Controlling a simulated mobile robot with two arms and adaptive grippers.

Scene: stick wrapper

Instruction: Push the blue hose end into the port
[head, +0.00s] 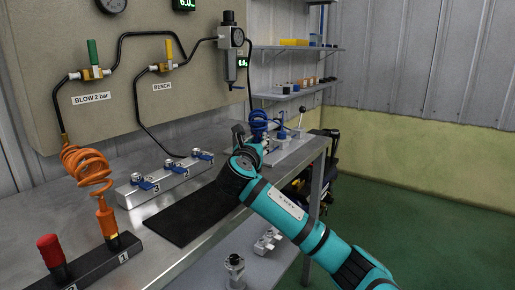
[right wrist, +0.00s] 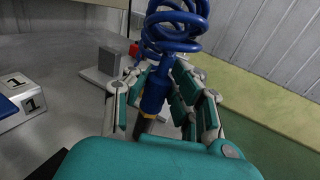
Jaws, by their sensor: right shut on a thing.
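My right gripper (head: 250,143) is at the far right part of the bench. In the right wrist view it is shut around the blue hose end (right wrist: 154,92), a dark blue cylinder held between the fingers with its lower tip partly hidden. The blue coiled hose (head: 259,121) rises above the gripper. The metal port block (head: 150,190) with blue levers and number labels sits on the bench left of the gripper, apart from it. Its end labelled 1 (right wrist: 33,104) shows at the left of the right wrist view. My left gripper is not in view.
A black mat (head: 190,218) lies in front of the port block. An orange coiled hose (head: 86,165) and a black rack (head: 92,264) with a red-topped piece (head: 49,248) stand at the left. Metal fittings (head: 267,241) sit on the lower shelf. Wall shelves (head: 296,91) are behind.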

